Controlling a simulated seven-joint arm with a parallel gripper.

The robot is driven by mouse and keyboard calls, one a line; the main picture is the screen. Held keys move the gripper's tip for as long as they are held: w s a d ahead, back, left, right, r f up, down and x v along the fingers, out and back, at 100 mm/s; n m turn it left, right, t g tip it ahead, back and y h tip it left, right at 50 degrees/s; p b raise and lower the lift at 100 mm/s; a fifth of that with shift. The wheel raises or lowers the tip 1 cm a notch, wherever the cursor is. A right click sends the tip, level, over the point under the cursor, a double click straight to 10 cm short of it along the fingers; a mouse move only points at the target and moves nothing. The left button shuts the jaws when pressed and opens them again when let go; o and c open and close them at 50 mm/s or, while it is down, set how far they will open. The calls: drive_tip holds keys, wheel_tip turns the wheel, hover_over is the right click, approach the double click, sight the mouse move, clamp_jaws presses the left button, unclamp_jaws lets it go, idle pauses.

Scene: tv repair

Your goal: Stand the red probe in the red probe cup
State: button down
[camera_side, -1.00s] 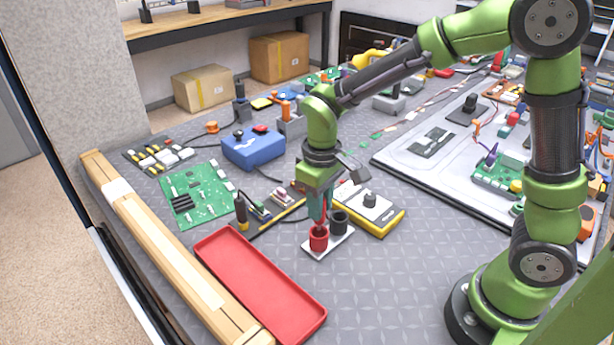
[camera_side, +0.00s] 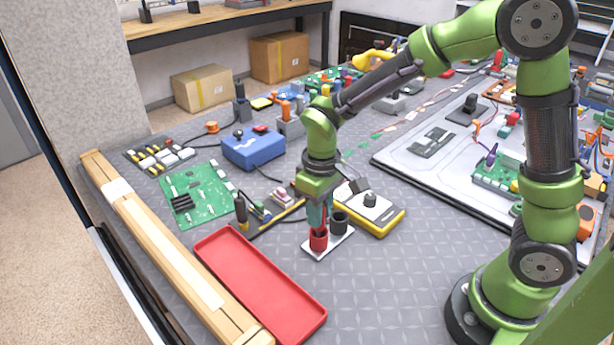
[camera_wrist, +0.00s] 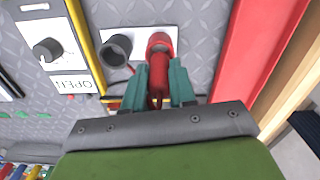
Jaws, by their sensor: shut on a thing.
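My gripper (camera_side: 319,215) is shut on the red probe (camera_wrist: 159,76), which it holds from above between its teal fingers. The red probe cup (camera_side: 318,240) stands on a small white base. In the wrist view, the probe's lower end overlaps the red cup (camera_wrist: 159,40). The probe looks close to upright over or in the cup, and the fingers hide much of it. I cannot tell how deep its tip sits. A black cup (camera_side: 339,224) stands beside the red cup on the same base (camera_side: 318,254).
A red tray (camera_side: 262,285) lies in front and to the left. A yellow and white meter (camera_side: 370,213) lies just right of the cups. A green circuit board (camera_side: 199,193) and a blue box (camera_side: 253,149) lie behind to the left. The mat in front of the cups is clear.

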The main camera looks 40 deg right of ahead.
drive_tip(key=shift+f, duration=1.2)
drive_tip(key=c, duration=0.8)
unclamp_jaws()
drive_tip(key=shift+c, duration=0.2)
wheel_tip(320, 180, up, 17)
